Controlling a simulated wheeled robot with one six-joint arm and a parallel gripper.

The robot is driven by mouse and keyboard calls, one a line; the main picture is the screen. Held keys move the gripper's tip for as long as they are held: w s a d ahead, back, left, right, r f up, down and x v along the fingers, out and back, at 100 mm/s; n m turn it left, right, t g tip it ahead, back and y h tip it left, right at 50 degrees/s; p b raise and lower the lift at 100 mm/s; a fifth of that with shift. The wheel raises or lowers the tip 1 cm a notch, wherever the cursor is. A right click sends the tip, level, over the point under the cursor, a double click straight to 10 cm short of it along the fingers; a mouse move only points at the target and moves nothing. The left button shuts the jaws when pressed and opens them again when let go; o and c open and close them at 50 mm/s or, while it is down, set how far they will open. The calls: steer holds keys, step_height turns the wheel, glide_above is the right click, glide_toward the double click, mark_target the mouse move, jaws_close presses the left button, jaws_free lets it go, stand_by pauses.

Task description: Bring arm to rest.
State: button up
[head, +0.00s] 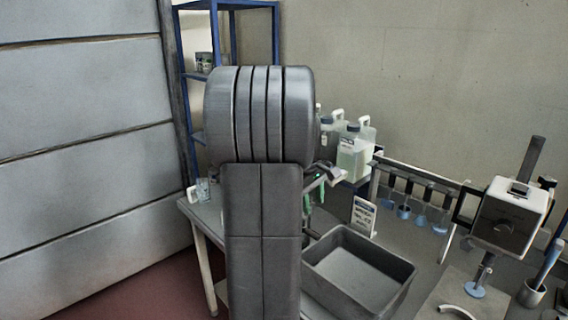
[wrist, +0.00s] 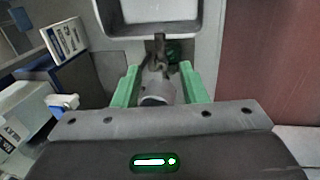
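My gripper (wrist: 158,85) has two green fingers standing well apart, so it is open. In the head view it (head: 316,188) shows partly, behind and to the right of my large grey arm link, above the bench and near the grey bin. A small grey rounded object with a dark part (wrist: 155,92) shows between the fingers in the wrist view. I cannot tell what it is, and no finger is clearly pressed on it. My arm hides much of the bench's left side.
A grey open bin (head: 395,288) stands on the bench. Behind it are a small label stand (head: 363,215), several pale jugs (head: 352,155) and a rack of hanging tools (head: 405,190). A blue shelf (head: 190,100) stands behind.

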mark_target(317, 235)
steer(key=f, duration=0.4)
steer(key=w+d+f+p, duration=0.1)
steer(key=f, duration=0.3)
steer(key=d+f+p, duration=0.1)
steer(key=f, duration=0.3)
steer(key=shift+w+f, duration=0.25)
steer(key=shift+f, duration=0.1)
steer(key=shift+d, duration=0.1)
